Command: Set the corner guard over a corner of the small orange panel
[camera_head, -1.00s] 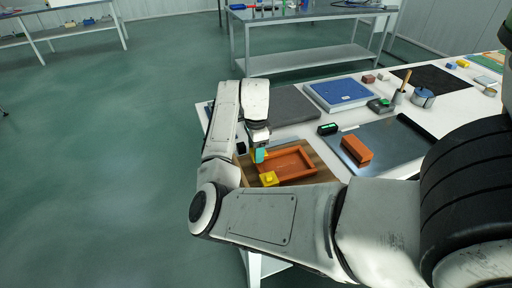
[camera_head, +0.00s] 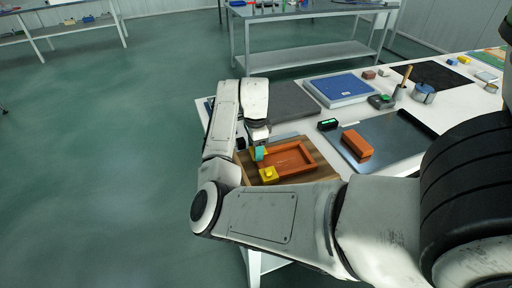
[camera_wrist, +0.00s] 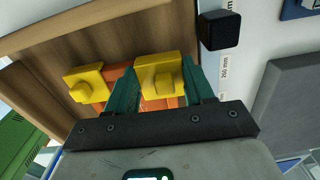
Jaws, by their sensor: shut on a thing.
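The small orange panel (camera_head: 291,158), with a raised rim, lies on a brown wooden board at the bench's near left. My gripper (camera_head: 259,155) is at its left end. In the wrist view its teal fingers (camera_wrist: 160,70) are shut on a yellow corner guard (camera_wrist: 160,78), which sits at a corner of the panel. I cannot tell whether that guard is fully down on the panel. A second yellow guard (camera_wrist: 86,84) is on another corner of the panel; it also shows in the head view (camera_head: 268,174). The fingers hide part of the panel.
The wooden board (camera_wrist: 130,35) has a raised edge. A black block (camera_wrist: 219,30) stands beside it. On the bench are a dark grey slab (camera_head: 290,101), a blue panel (camera_head: 341,88), an orange brick (camera_head: 357,146) on a metal sheet (camera_head: 385,135), and a black-green device (camera_head: 328,124).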

